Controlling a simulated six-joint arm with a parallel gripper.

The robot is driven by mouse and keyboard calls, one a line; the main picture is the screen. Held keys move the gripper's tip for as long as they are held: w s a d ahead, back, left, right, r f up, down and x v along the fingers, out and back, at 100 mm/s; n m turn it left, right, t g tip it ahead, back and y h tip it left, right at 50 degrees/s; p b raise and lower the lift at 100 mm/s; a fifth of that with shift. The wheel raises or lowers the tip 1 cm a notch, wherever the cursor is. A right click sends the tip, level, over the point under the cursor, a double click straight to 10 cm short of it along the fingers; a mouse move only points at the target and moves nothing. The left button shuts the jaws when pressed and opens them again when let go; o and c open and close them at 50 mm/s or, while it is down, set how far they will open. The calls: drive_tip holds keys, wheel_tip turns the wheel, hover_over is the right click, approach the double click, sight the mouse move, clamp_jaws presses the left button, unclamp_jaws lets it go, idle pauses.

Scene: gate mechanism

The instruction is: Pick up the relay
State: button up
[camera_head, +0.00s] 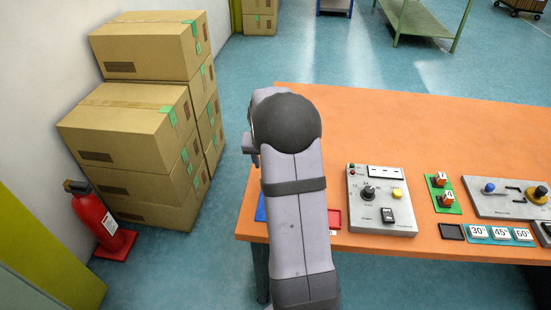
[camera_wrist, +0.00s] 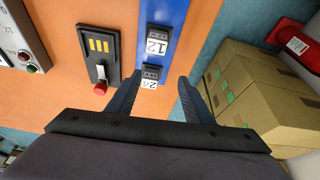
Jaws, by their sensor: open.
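Two small dark relays stand on a blue strip (camera_wrist: 181,22) in the wrist view. One relay (camera_wrist: 157,39) has a white label that reads 12. The other relay (camera_wrist: 151,72) has a white label that seems to read 24 and sits nearer my gripper. My gripper (camera_wrist: 158,92) is open and empty, its two fingers apart just short of the nearer relay. In the head view my arm hides the relays and most of the blue strip (camera_head: 260,208).
A black socket plate (camera_wrist: 101,58) with yellow contacts and a red knob lies beside the strip. The orange table (camera_head: 400,125) carries a grey control panel (camera_head: 381,222) and green plate (camera_head: 436,204) to the right. Cardboard boxes (camera_head: 150,120) and an extinguisher (camera_head: 98,219) stand left of the table.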

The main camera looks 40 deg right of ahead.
drive_tip(key=shift+m, duration=0.3)
drive_tip(key=shift+w+d+f+p, duration=0.55)
drive_tip(key=shift+d+f, duration=0.35)
drive_tip(key=shift+f, duration=0.1)
drive_tip(key=shift+w+d+f+p, duration=0.5)
drive_tip(key=shift+d+f, duration=0.35)
drive_tip(key=shift+f, duration=0.2)
drive_tip(key=shift+w+d+f+p, duration=0.45)
drive_tip(key=shift+w+d+f, duration=0.1)
drive_tip(key=shift+d+f, duration=0.4)
drive_tip(key=shift+a, duration=0.1)
drive_tip(key=c, duration=0.9)
